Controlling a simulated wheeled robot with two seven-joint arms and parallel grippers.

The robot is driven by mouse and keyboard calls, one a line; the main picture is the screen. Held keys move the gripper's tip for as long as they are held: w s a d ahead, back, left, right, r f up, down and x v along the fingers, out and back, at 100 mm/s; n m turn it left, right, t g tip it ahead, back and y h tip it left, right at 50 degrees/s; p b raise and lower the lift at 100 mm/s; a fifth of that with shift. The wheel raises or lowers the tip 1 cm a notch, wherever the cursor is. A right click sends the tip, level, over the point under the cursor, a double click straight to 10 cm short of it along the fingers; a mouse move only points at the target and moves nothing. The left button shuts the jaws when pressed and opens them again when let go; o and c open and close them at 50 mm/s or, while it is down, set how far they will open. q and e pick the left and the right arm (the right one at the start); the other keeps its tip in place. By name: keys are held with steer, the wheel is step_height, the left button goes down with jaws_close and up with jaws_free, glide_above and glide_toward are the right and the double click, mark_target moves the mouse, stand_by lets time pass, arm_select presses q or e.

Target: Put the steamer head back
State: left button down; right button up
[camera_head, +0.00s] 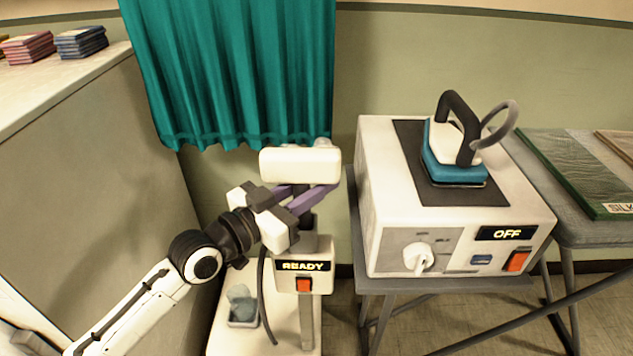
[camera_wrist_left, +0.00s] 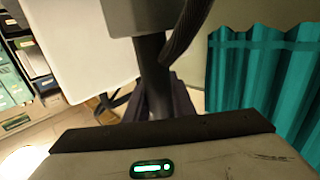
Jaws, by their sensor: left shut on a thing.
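The steamer head (camera_head: 300,165) is a white, wide block on a dark handle, above the steamer's white box (camera_head: 318,282), which has a READY display and a red switch. My left gripper (camera_head: 308,198), with purple fingers, is shut on the handle just below the white block. In the left wrist view the black handle (camera_wrist_left: 151,62) runs down between the dark fingers (camera_wrist_left: 160,103), with the grey underside of the head (camera_wrist_left: 142,15) above. A black hose (camera_head: 263,295) hangs beside the box. I cannot tell whether the head touches its holder. My right gripper is not in view.
A teal curtain (camera_head: 235,70) hangs behind the steamer. To the right, a blue iron (camera_head: 452,155) stands on a white station (camera_head: 385,180) reading OFF. A small tray (camera_head: 243,321) sits at the steamer's base. A counter (camera_head: 60,85) with folded cloths is at left.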

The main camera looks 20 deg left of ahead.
arm_select(q)
steer(key=c, duration=1.5)
jaws_free()
steer(key=shift+f, duration=0.1)
steer(key=v, duration=1.2)
steer(key=s+d+f+n+g+y, duration=0.1)
steer(key=s+f, duration=0.4)
steer(key=f, duration=0.5)
steer(key=s+d+f+n+g+y, duration=0.1)
steer(key=s+d+f+g+y, duration=0.2)
steer(key=f, duration=0.7)
steer(key=s+d+f+n+g+y, duration=0.1)
steer(key=s+d+f+g+y, duration=0.1)
steer(key=s+f, duration=0.5)
steer(key=shift+s+f+g, duration=0.15)
steer(key=shift+f+g, duration=0.1)
steer(key=shift+f, duration=0.75)
steer(key=shift+s+f+g, duration=0.1)
steer(key=shift+f+g, duration=0.15)
steer(key=shift+f, duration=0.7)
